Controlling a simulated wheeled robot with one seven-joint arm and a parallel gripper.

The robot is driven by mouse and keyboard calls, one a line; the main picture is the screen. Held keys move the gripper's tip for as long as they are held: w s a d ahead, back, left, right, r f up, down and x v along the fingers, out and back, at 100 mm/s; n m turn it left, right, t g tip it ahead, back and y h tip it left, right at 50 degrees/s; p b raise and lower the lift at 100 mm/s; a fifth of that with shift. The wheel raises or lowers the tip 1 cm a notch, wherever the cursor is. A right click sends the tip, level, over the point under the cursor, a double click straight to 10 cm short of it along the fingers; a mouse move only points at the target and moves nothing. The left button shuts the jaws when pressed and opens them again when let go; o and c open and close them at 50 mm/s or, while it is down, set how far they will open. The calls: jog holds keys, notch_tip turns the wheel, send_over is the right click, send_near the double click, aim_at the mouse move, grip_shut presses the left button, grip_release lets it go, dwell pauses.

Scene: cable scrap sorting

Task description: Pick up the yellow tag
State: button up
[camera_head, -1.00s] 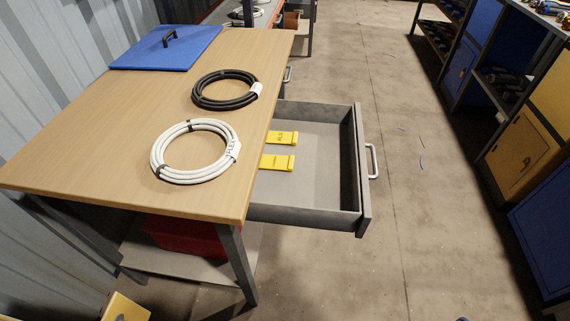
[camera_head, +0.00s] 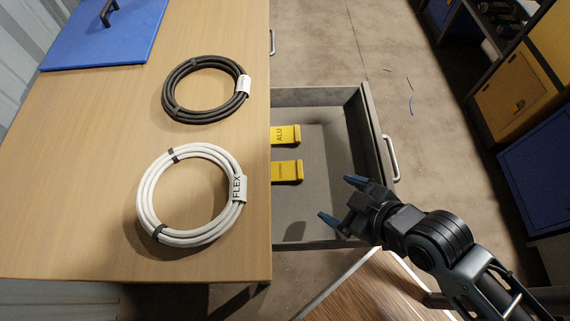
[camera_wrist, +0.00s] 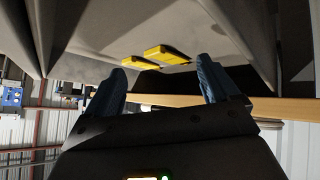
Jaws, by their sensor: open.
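Two yellow tags lie side by side in the open grey drawer (camera_head: 330,97). My gripper (camera_head: 341,200) is over the near right part of the drawer, to the right of and nearer than the tags. Its blue fingers, also in the wrist view (camera_wrist: 162,88), are spread and empty.
The wooden table (camera_head: 100,190) overhangs the drawer's left side. On it lie a white cable coil (camera_head: 147,205) labelled "FLEX", a black cable coil (camera_head: 170,85) and a blue board (camera_head: 130,30) with a black handle. The drawer's front wall and handle (camera_head: 391,158) stand on the right.

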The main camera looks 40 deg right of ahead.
aim_at(282, 171)
jog(key=w+n+g, duration=0.1)
jog(key=w, duration=0.2)
jog(key=w+f+n+g+y+p, duration=0.1)
jog(key=w, duration=0.1)
jog(key=w+n+g, duration=0.1)
jog(key=w, duration=0.2)
jog(key=shift+w+f+y, duration=0.2)
jog(key=shift+w+y, duration=0.1)
jog(key=shift+w, duration=0.05)
jog(key=w+r+n+g, duration=0.1)
jog(key=w+r+n+g+y, duration=0.1)
jog(key=w, duration=0.1)
jog(key=w+r+n+g+p, duration=0.1)
jog(key=w, duration=0.1)
jog(key=shift+w+a+n+y, duration=0.1)
jog(key=shift+a+n+y, duration=0.05)
jog(key=shift+n+y, duration=0.15)
jog(key=shift+s+x, duration=0.2)
jog(key=shift+x, duration=1.7)
jog(key=shift+s+x, duration=0.15)
jog(key=shift+x, duration=1.75)
jog(key=shift+f, duration=0.1)
jog(key=shift+c, duration=0.2)
jog(key=c, duration=1.1)
